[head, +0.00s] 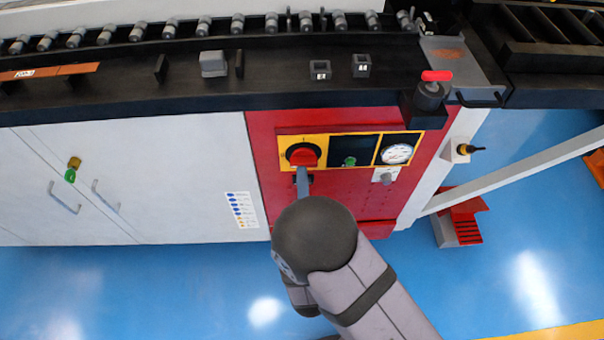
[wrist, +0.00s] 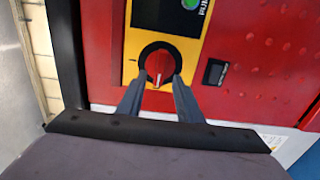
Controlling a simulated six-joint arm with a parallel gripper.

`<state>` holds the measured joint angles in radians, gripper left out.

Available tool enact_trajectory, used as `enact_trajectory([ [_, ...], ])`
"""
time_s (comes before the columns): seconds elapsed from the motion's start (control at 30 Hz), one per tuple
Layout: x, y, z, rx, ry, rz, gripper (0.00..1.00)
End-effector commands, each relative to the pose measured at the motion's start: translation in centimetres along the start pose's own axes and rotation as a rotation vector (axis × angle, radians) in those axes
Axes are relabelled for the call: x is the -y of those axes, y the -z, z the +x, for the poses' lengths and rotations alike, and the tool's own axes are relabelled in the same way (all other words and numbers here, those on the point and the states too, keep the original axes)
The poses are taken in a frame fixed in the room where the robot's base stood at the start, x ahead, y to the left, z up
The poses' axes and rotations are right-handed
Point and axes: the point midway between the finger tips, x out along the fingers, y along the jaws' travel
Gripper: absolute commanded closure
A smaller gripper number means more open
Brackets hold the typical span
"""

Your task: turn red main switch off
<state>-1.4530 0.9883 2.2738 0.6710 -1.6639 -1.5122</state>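The red main switch (head: 305,157) is a rotary knob in a black ring on a yellow plate, at the left end of the red panel's control strip. In the wrist view the red switch (wrist: 159,64) is near the middle, its grip upright in that picture with a thin white mark at its lower end. My gripper (wrist: 160,80) is open, its two fingers spread with one on each side of the knob's lower part. I cannot tell whether they touch it. In the head view my gripper (head: 302,172) reaches up to the switch from below, mostly hidden by my wrist.
A small grey switch (head: 386,176) sits below the gauge. A black ledge with a red-topped knob (head: 436,77) overhangs the panel. White cabinet doors (head: 110,180) stand left.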

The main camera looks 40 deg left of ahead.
Motion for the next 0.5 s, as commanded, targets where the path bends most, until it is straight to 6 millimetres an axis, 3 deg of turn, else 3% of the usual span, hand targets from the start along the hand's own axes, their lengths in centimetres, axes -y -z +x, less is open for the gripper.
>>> enact_trajectory([
  [0.2, 0.1, 0.1, -2.7, -0.002, 0.001, -0.001, 0.67],
  [0.5, 0.0, -0.1, -3.6, 0.001, 0.0, 0.0, 0.67],
])
